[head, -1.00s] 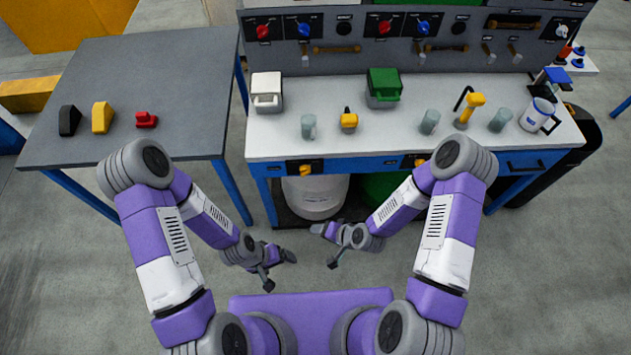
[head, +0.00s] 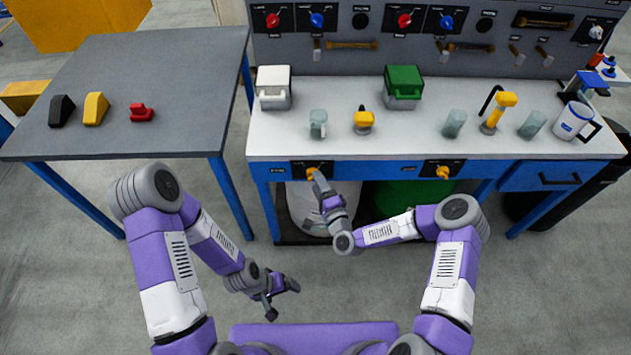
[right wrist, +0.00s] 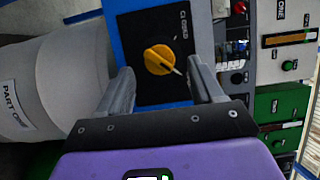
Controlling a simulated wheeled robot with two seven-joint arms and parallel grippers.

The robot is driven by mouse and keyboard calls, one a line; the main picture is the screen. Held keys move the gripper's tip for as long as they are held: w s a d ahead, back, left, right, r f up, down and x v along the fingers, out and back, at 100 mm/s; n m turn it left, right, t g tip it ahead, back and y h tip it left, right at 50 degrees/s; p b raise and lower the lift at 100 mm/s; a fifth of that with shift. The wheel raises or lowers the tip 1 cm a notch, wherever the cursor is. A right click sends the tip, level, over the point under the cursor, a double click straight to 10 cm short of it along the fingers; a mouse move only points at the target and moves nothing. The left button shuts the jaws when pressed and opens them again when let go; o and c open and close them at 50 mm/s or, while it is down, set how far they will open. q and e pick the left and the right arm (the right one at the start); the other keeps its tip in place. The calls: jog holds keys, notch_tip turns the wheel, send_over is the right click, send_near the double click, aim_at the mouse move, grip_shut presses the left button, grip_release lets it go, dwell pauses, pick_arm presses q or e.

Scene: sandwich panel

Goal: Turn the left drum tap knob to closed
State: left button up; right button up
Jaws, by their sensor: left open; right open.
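The left drum tap knob is a yellow knob (head: 311,173) on a dark plate at the bench's front edge, above a white drum (head: 298,205). In the right wrist view the knob (right wrist: 159,59) has a pale pointer aimed to the lower right. My right gripper (head: 318,180) is at the knob, its open fingers (right wrist: 160,70) on either side of it in the picture; no contact is visible. My left gripper (head: 282,299) is open and empty, low in front of my body.
A second yellow knob (head: 443,172) is farther right on the bench front. The white benchtop (head: 280,145) holds boxes, cups and a jug. A grey side table (head: 170,75) stands at the left. A green drum (head: 395,198) is under the bench.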

jog(key=x, duration=0.2)
jog(key=shift+w+a, duration=0.1)
jog(key=shift+w, duration=0.2)
jog(key=c, duration=1)
jog(key=shift+c, duration=0.2)
